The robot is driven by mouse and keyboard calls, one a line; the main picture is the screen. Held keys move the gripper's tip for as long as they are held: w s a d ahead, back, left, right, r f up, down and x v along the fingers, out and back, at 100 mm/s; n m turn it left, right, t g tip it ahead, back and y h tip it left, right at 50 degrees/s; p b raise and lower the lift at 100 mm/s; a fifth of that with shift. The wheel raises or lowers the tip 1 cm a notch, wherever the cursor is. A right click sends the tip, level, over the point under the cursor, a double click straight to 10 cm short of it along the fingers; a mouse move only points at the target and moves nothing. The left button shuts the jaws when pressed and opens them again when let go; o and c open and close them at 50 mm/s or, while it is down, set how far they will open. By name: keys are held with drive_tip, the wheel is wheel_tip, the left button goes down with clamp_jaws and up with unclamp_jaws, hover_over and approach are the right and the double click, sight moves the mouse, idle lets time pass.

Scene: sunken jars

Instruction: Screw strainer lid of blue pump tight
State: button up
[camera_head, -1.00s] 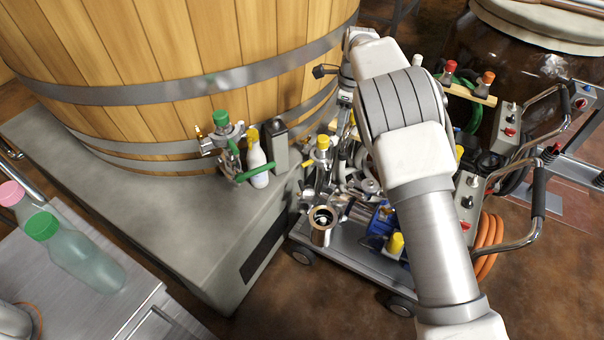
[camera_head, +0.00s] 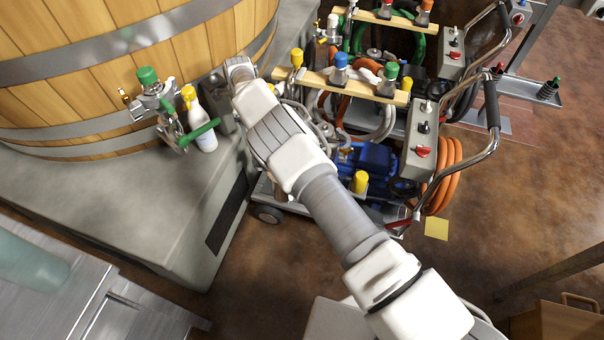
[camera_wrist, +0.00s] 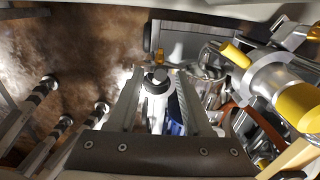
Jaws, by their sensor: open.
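The blue pump (camera_head: 372,160) sits on a wheeled cart in the head view, to the right of my arm. Part of its blue body (camera_wrist: 176,118) shows between my fingers in the wrist view. My gripper (camera_wrist: 160,72) is open, its two fingers reaching over the cart. A round, pale metal part with a dark knob-like top (camera_wrist: 157,80) shows between the fingertips. I cannot tell whether it is the strainer lid, or whether a finger touches it. In the head view my arm hides the gripper and the strainer area.
A large wooden vat (camera_head: 120,70) stands on a grey plinth (camera_head: 150,205) at the left. Wooden bars with coloured knobs (camera_head: 340,85), an orange hose (camera_head: 443,180) and a control box (camera_head: 420,140) crowd the cart.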

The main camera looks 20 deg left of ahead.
drive_tip(key=shift+f, duration=0.95)
clamp_jaws()
drive_tip(key=shift+f, duration=0.15)
